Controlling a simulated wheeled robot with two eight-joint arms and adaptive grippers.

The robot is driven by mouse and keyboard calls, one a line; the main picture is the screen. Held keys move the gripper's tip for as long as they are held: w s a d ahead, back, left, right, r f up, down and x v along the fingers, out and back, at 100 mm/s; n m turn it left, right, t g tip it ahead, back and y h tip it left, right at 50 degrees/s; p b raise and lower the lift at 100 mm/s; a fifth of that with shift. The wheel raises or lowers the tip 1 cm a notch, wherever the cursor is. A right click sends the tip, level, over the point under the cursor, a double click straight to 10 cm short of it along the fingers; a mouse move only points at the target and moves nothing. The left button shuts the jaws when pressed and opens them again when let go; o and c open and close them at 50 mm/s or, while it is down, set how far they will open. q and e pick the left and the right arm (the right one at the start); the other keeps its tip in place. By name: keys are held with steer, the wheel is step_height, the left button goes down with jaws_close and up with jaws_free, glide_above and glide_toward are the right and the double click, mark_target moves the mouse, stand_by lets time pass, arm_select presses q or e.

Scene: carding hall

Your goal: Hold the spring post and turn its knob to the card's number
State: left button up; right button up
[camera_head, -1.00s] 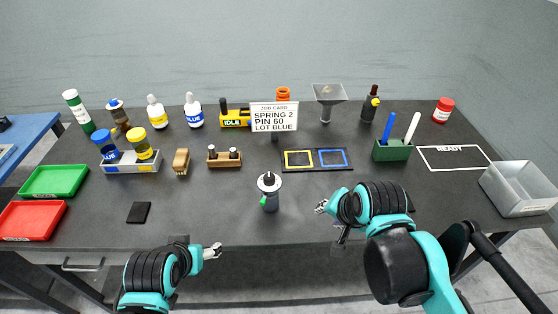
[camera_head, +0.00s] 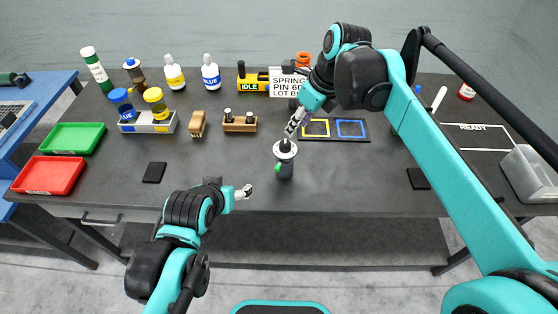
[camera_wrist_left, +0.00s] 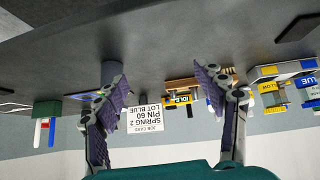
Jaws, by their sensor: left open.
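The spring post (camera_head: 286,168) stands upright on the dark table, with a pale round dial, a black knob (camera_head: 285,146) on top and a green tab at its side. My right gripper (camera_head: 292,129) reaches down from above, its tips close over the knob; I cannot tell whether they touch it. My left gripper (camera_head: 244,192) is open and empty, left of the post and nearer the front edge. Its parted fingers (camera_wrist_left: 165,82) show in the left wrist view. The job card (camera_wrist_left: 145,116), upside down there, reads SPRING 2, PIN 60, LOT BLUE. My right arm partly hides it in the head view.
Behind the post lies a board with yellow and blue frames (camera_head: 340,138). A wooden block with dark pegs (camera_head: 240,128) and a brush (camera_head: 198,125) stand to the left. A black pad (camera_head: 154,172) lies front left. The table around the post's base is clear.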

mark_target(276, 168)
arm_select(q)
steer(key=w+d+h, duration=0.1)
steer(key=w+d, duration=0.1)
steer(key=d, duration=0.2)
steer(key=w+d+t+h, duration=0.1)
steer(key=w+d, duration=0.2)
steer(key=w+d+m+t, duration=0.1)
steer(key=w+d, duration=0.1)
steer(key=d, duration=0.2)
steer(key=shift+w+d+f+h, duration=0.1)
steer(key=shift+w+d+h, duration=0.2)
steer(key=shift+h, duration=0.1)
steer(key=shift+s+f+m+t, duration=0.2)
steer(key=shift+f+m+t, duration=0.1)
steer(key=shift+m+t, duration=0.2)
steer(key=shift+s+a+f+m+t+h, duration=0.15)
steer(key=shift+s+m+t+h, duration=0.15)
steer(key=shift+s+m+t, duration=0.35)
steer(key=shift+x, duration=3.85)
jaws_close()
